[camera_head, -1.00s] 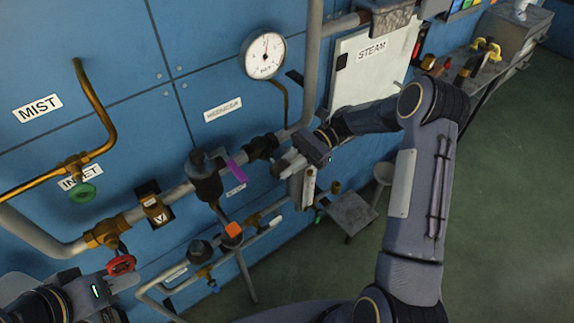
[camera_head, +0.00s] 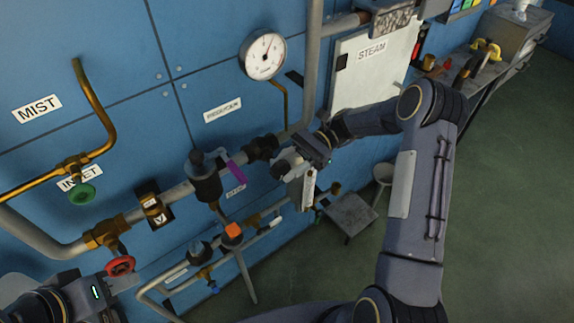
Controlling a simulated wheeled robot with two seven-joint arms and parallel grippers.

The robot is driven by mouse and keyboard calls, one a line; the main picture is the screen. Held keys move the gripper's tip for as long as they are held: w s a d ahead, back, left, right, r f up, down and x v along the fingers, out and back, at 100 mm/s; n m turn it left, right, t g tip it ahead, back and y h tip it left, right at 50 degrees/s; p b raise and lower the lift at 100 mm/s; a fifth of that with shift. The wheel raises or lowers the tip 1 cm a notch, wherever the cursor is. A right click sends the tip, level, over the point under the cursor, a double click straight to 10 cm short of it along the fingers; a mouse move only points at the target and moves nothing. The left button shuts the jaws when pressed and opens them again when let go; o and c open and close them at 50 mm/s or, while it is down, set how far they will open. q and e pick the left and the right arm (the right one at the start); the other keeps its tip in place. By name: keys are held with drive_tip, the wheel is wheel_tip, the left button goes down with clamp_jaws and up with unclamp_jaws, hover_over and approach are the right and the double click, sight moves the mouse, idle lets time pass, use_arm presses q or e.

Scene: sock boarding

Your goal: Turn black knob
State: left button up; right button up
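My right gripper (camera_head: 291,166) reaches in from the right to the pipe run, just right of a black valve fitting (camera_head: 261,148). A small dark round part (camera_head: 279,170) shows at its fingertips and may be the black knob; I cannot tell whether the fingers grip it or only sit beside it. A black regulator body (camera_head: 206,180) stands on the pipe to the left, with a purple tag (camera_head: 236,169) beside it. My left gripper (camera_head: 118,284) is at the lower left, just below a red handwheel (camera_head: 120,266); its finger opening is unclear.
A gauge (camera_head: 264,55) hangs above the pipes on the blue wall. A green handwheel (camera_head: 82,194) is at left. Lower pipes carry an orange-topped valve (camera_head: 232,231). A white STEAM panel (camera_head: 374,72) and a small grey stool (camera_head: 349,214) are to the right. Floor at right is clear.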

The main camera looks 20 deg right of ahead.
drive_tip(key=b+v, duration=0.2)
drive_tip(key=v, duration=0.6)
idle(0.4)
drive_tip(key=s+a+r+n+t+h, duration=0.2)
drive_tip(key=s+r+n+t+h, duration=0.3)
drive_tip(key=s+r, duration=0.5)
drive_tip(key=s+f+n+t+h, duration=0.2)
drive_tip(key=s+n+t+h, duration=0.1)
drive_tip(key=s, duration=0.4)
drive_tip(key=s+f+n+t+h, duration=0.1)
drive_tip(key=s+n+t+h, duration=0.2)
drive_tip(key=s, duration=0.5)
drive_tip(key=shift+s+f+n+h, duration=0.3)
drive_tip(key=shift+f+n, duration=0.1)
drive_tip(key=shift+n, duration=0.3)
